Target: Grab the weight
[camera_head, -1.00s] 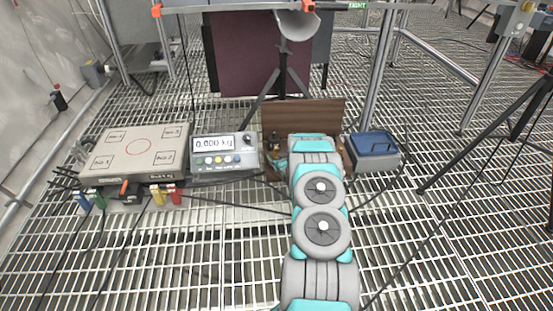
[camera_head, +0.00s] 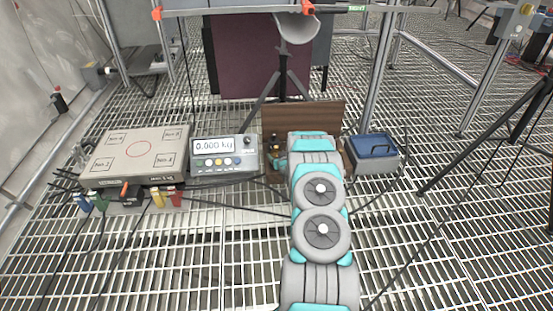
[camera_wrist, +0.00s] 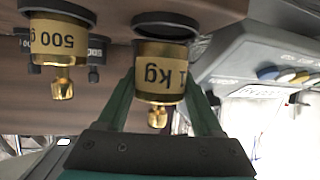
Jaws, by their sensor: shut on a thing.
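In the wrist view, my gripper (camera_wrist: 160,108) is shut on a brass weight labelled 1 kg (camera_wrist: 160,72), one green finger on each side of it. The picture is upside down there, so the weight hangs with its knob downward in the frame. A second brass weight labelled 500 g (camera_wrist: 58,42) stands beside it to the left, apart from the fingers. Both belong with the brown wooden box (camera_wrist: 115,80). In the head view, the open box's lid (camera_head: 300,115) shows behind my arm, which hides my gripper and most of the box.
A scale platform (camera_head: 110,165) with a red circle lies at left. Its display unit (camera_head: 225,155) reads 0.000 kg and stands close to the box. A blue-lidded case (camera_head: 374,150) is to the right. A tripod (camera_head: 283,75) stands behind. Cables cross the grated floor.

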